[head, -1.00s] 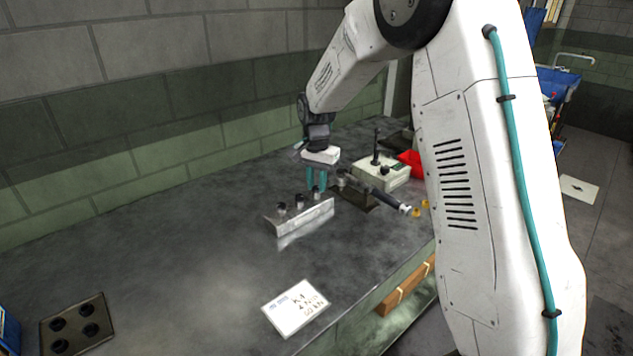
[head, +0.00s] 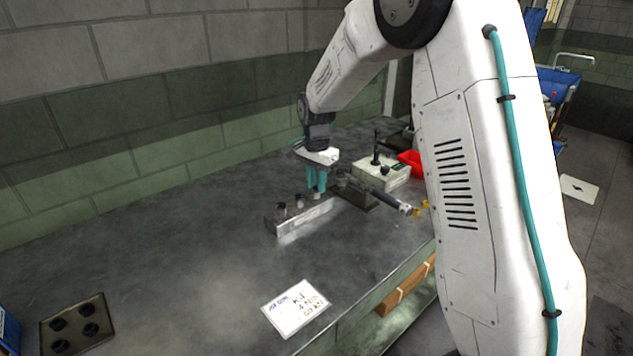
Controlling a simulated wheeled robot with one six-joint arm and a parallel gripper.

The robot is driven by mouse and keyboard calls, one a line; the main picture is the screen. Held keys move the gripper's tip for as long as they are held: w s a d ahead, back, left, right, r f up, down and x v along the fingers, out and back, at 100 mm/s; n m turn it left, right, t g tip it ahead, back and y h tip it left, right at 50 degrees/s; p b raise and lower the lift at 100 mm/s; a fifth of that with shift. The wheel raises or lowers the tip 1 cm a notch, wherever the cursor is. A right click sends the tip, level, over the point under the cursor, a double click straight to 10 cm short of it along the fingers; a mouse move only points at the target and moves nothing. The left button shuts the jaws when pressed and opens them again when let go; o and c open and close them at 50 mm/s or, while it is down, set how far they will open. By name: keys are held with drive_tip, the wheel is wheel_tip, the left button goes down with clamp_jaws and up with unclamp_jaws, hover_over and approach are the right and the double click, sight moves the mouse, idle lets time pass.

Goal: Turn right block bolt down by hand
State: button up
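The metal block (head: 290,222) is a long angled bar on the bench in the head view. Two dark-headed bolts stand in its left and middle parts: the left bolt (head: 282,209) and the middle bolt (head: 299,201). The right block bolt (head: 317,196) is at the block's far right end, with only its lower part showing under my fingertips. My gripper (head: 316,189) points straight down over it with two teal fingers. The bolt's head is hidden between or behind the fingers. I cannot tell whether they touch it.
Right of the block are a dark fixture with a rod-like tool (head: 392,203), a pale control box with a lever (head: 372,170) and a red bin (head: 412,159). A written card (head: 296,308) lies in front. The bench's left middle is clear.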

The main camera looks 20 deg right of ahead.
sight(316, 188)
drive_tip(key=o, duration=0.4)
drive_tip(key=shift+c, duration=0.2)
drive_tip(key=shift+r, duration=0.1)
wheel_tip(316, 188, up, 8)
idle(0.4)
drive_tip(key=s+a+r+n, duration=0.1)
drive_tip(key=s+n, duration=0.3)
drive_tip(key=s, duration=0.9)
drive_tip(key=s+r+n+t, duration=0.1)
drive_tip(key=s+r+n, duration=0.2)
drive_tip(key=s, duration=1.1)
drive_tip(key=s+a+r+n, duration=0.1)
drive_tip(key=s+r+n, duration=0.2)
drive_tip(key=s, duration=1)
drive_tip(key=shift+s+a+n, duration=0.25)
drive_tip(key=shift+a+n, duration=0.05)
drive_tip(key=shift+n, duration=0.9)
